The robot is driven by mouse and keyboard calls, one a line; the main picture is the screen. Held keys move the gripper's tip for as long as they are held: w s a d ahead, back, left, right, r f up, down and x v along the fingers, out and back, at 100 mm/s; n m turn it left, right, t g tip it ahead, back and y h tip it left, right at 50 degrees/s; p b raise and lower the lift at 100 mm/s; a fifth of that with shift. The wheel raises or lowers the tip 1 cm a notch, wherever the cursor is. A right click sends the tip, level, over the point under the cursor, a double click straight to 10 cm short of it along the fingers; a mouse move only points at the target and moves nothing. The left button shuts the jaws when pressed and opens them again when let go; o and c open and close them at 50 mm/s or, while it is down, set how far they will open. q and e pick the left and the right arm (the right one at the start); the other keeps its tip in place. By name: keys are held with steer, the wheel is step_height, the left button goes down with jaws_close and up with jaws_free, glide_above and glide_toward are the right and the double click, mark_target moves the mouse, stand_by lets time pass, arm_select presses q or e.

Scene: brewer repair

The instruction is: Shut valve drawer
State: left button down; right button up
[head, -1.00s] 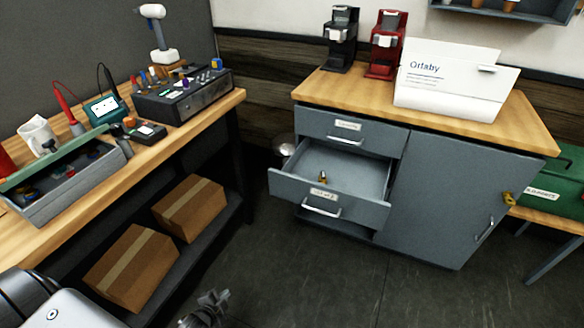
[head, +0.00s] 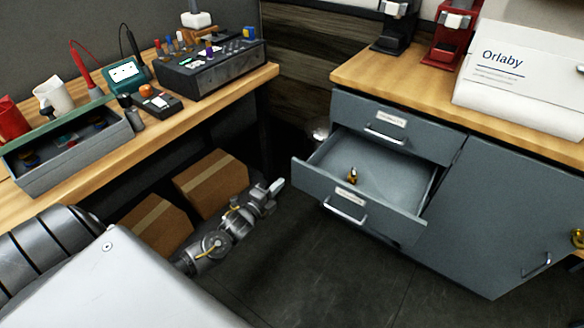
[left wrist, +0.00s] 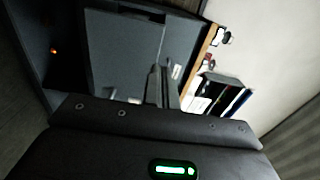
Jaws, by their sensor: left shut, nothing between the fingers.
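The valve drawer (head: 322,192) is the open second drawer of the grey cabinet. It is pulled out well past the front, with a label and a metal handle (head: 345,210) on its face. A small brass-coloured part (head: 352,176) lies inside it. My left gripper (head: 274,187) is in front of and to the left of the drawer, apart from it, shut and empty. In the left wrist view its shut fingers (left wrist: 160,86) show in front of grey cabinet-like surfaces. My right gripper is not in view.
The closed top drawer (head: 390,125) sits above the open one. The dark floor (head: 300,270) before the cabinet is clear. A white Orlaby box (head: 522,85) stands on the cabinet.

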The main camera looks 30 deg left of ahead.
mark_target(299, 164)
arm_select(q)
steer(key=w, duration=0.9)
steer(key=shift+w+d, duration=0.15)
steer(key=shift+d, duration=0.1)
